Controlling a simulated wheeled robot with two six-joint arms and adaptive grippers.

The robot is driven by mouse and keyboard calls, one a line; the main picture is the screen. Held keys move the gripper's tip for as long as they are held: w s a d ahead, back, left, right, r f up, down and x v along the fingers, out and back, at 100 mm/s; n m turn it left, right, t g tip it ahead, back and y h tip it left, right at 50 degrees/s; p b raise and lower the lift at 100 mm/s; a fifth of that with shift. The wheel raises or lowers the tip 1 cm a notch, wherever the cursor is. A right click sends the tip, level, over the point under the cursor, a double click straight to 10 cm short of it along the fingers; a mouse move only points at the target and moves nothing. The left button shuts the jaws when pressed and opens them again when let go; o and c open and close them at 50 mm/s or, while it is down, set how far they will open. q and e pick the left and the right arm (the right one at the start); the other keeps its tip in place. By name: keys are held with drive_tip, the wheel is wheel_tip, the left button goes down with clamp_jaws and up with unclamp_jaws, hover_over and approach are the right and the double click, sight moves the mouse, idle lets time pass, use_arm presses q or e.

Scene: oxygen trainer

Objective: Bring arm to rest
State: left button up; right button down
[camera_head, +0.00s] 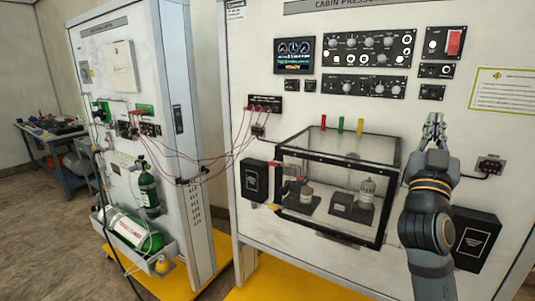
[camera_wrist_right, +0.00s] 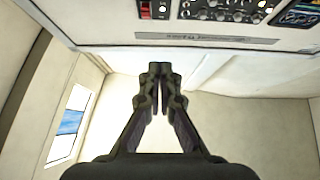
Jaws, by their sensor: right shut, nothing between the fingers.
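My right gripper (camera_head: 434,122) is raised in front of the cabin pressure panel (camera_head: 385,14), pointing up, to the right of the clear box. In the right wrist view the fingers of my right gripper (camera_wrist_right: 159,70) meet at their tips, with nothing between them. My right arm (camera_head: 428,215) comes up from the bottom right and hides part of the panel behind it. My left gripper is not in view.
A clear box (camera_head: 345,143) with small bottles inside is fixed to the panel, left of my right arm. A black box (camera_head: 474,238) sits close on the right. Thin red cables (camera_head: 215,160) span to the left trainer. A workbench (camera_head: 55,150) stands far left.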

drive_tip(key=s+a+f+n+g+y, duration=0.15)
drive_tip(key=f+g+y, duration=0.3)
drive_tip(key=f, duration=1.35)
drive_tip(key=s+f+n+g+y, duration=0.25)
drive_tip(key=f+g, duration=0.25)
drive_tip(key=f, duration=1.3)
drive_tip(key=s+a+f+n+g+y, duration=0.2)
drive_tip(key=s+a+f+g+y, duration=0.15)
drive_tip(key=s+f, duration=0.65)
drive_tip(key=s+a+f+n+g+y, duration=0.15)
drive_tip(key=s+a+f+g, duration=0.35)
drive_tip(key=s+f, duration=0.5)
drive_tip(key=s+d+f+g, duration=0.1)
drive_tip(key=d+f, duration=0.1)
drive_tip(key=f, duration=1.1)
drive_tip(key=s+d+f+g, duration=0.1)
drive_tip(key=f, duration=1.2)
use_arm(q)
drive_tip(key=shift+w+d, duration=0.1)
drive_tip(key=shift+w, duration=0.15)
use_arm(e)
drive_tip(key=s+d+f, duration=0.1)
drive_tip(key=s+f, duration=1.4)
drive_tip(key=s, duration=0.3)
drive_tip(key=shift+s+d+f+m+g, duration=0.15)
drive_tip(key=shift+s+f+m+g, duration=0.2)
drive_tip(key=shift+m+g, duration=0.1)
